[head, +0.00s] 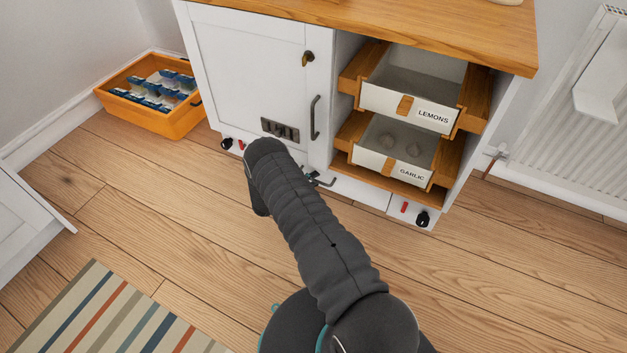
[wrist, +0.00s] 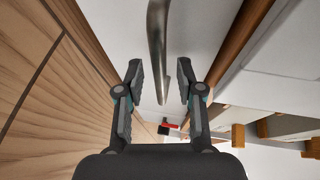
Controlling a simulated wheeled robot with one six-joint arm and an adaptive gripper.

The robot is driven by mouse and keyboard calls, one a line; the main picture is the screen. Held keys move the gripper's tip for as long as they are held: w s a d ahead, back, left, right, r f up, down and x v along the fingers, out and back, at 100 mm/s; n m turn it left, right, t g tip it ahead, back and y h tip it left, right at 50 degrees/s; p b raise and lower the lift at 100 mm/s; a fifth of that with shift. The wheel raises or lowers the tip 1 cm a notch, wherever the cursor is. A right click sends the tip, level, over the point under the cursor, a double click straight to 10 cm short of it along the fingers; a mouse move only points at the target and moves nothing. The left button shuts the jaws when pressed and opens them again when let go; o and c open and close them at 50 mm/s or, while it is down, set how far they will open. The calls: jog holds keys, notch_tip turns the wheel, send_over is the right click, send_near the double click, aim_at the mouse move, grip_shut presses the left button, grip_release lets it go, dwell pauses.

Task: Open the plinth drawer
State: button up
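The plinth drawer (head: 358,190) is the low white front along the foot of the white cabinet, and it looks shut. Its left part is hidden behind my arm. A grey metal bar handle (wrist: 157,45) shows in the wrist view against a white front. My gripper (wrist: 158,76) is open, with one finger on each side of the bar in the picture and gaps on both sides. I cannot tell how deep the bar sits between the fingers. In the head view my gripper (head: 318,179) is small and partly hidden, low at the plinth.
Red tabs (head: 404,207) and black knobs (head: 422,219) sit at both plinth ends. Above are a cabinet door (head: 250,75) and LEMONS (head: 408,108) and GARLIC (head: 391,165) drawers. An orange crate (head: 150,121) stands left, a radiator right.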

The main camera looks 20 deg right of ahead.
jog(key=shift+d, duration=0.3)
grip_shut()
